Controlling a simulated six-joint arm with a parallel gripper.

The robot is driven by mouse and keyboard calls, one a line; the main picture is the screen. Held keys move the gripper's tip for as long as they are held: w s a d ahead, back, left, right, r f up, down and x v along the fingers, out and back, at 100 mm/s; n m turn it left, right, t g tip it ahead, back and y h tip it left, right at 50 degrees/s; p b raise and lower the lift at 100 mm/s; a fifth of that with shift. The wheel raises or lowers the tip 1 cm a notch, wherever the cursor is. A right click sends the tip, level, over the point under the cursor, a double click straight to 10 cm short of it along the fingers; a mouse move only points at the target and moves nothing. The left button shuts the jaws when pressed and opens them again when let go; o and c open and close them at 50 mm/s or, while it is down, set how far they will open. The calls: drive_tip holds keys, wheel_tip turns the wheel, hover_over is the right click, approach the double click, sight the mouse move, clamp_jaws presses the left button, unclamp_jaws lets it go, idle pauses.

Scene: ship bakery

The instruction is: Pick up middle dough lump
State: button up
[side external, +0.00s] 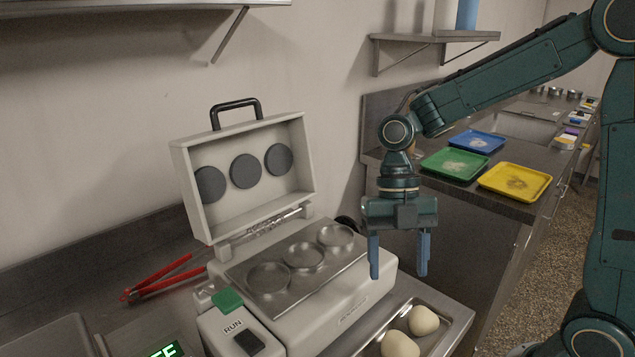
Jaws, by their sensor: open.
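Two pale round dough lumps show on a metal tray (451,323) at the bottom of the side external view. The farther lump (423,320) is whole in view. The nearer lump (399,345) is cut by the bottom edge. I cannot tell which lump is the middle one, since the tray runs out of the picture. My gripper (398,272) points down with its two blue fingers apart and nothing between them. It hangs above the tray, apart from the lumps, near the right side of the press.
A cream press (330,310) with three round wells stands left of the tray, its lid (245,175) open. Blue (476,142), green (454,163) and yellow (515,181) trays sit on the far counter. A wall shelf (435,38) is above.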

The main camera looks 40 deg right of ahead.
sight(397, 338)
drive_tip(key=shift+f, duration=0.15)
drive_tip(key=shift+x, duration=4.25)
drive_tip(key=shift+a, duration=0.1)
drive_tip(key=shift+x, duration=2.55)
drive_tip(key=c, duration=0.8)
drive_tip(key=shift+o, duration=0.2)
